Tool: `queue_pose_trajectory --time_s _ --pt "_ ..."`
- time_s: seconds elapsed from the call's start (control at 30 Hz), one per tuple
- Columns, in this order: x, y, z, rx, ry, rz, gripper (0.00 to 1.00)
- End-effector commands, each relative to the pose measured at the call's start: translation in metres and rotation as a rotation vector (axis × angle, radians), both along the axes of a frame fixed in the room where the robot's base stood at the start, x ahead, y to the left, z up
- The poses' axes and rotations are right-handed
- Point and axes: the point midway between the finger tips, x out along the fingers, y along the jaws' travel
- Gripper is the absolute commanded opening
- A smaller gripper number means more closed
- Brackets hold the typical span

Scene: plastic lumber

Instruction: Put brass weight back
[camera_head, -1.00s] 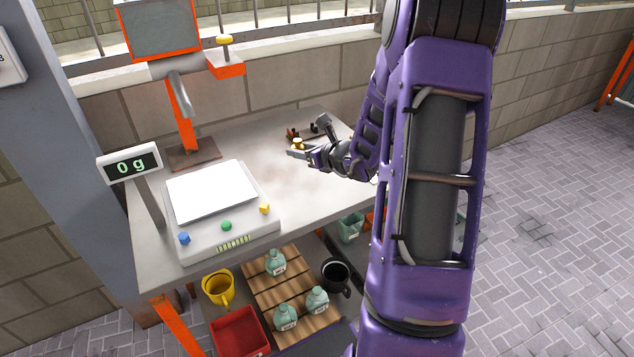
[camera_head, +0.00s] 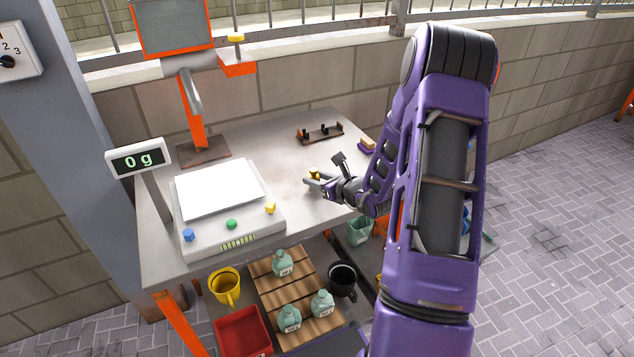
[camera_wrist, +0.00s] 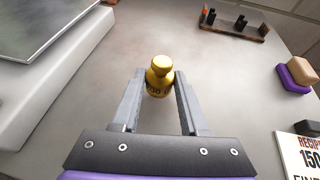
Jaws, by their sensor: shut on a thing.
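The brass weight (camera_wrist: 159,76) is a small golden piece with a round knob on top, held upright between the fingertips of my gripper (camera_wrist: 160,92). In the head view the weight (camera_head: 315,173) shows as a small yellow spot at the tip of my gripper (camera_head: 318,181), over the right part of the grey table. Whether its base touches the table is unclear. A wooden rack (camera_head: 320,133) with several dark pegs or weights stands at the back of the table; it also shows at the top right of the wrist view (camera_wrist: 236,24).
The scale (camera_head: 222,195) stands left of my gripper; its display (camera_head: 137,159) reads 0 g. A purple and tan block (camera_head: 367,146) lies near the table's right edge, and a printed card (camera_wrist: 300,152) is below it in the wrist view. The table between is clear.

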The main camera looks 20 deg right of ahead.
Motion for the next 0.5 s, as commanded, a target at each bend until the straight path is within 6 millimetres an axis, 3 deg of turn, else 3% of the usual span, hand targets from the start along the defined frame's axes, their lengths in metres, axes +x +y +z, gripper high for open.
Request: queue_pose_trajectory --time_s 0.07,0.43,0.47,0.5 --pt "0.0003 0.0 -0.008 0.001 -0.001 0.0 0.0" --pt "0.0005 0.0001 -0.0127 -0.001 -0.002 0.0 0.0" --pt "0.0001 0.0001 -0.0111 -0.001 -0.001 0.0 0.49" --pt "0.0001 0.0002 -0.0109 -0.001 0.0 0.0 0.56"
